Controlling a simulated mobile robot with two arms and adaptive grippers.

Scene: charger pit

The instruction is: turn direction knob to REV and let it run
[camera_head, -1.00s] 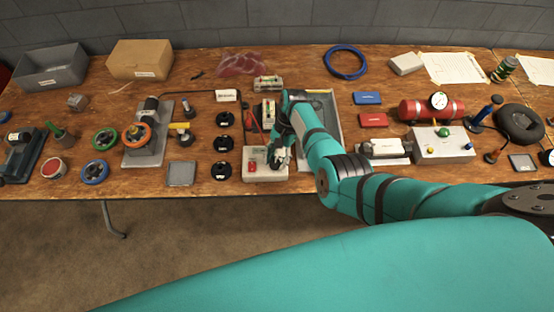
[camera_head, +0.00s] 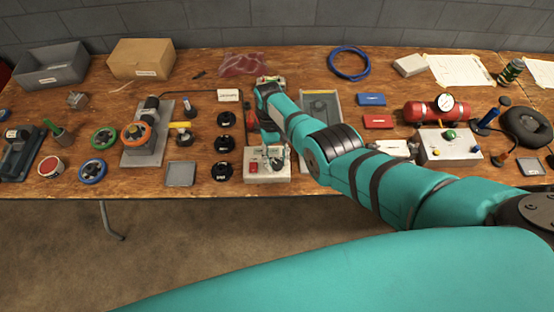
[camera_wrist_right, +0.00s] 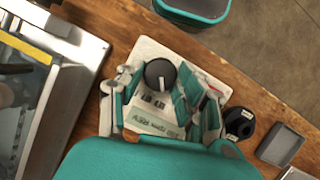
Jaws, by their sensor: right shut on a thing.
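The pale control box (camera_head: 281,177) stands near the table's front edge, with a red switch (camera_head: 253,167) on its left part. In the right wrist view the box (camera_wrist_right: 143,52) carries a round black knob (camera_wrist_right: 160,73) with a light pointer line and printed labels below it. My right gripper (camera_wrist_right: 156,84) is over the box, its fingers on both sides of the knob and shut on it. In the head view the right gripper (camera_head: 273,158) partly covers the box's top, and the knob is not clear there. The knob's label text is too small to read. My left gripper is not in view.
Several black discs (camera_head: 223,145) stand in a column left of the box, with a grey tray (camera_head: 181,174) beyond them. A metal tray (camera_head: 322,104) lies behind to the right. A red tank (camera_head: 430,110) with a gauge is further right.

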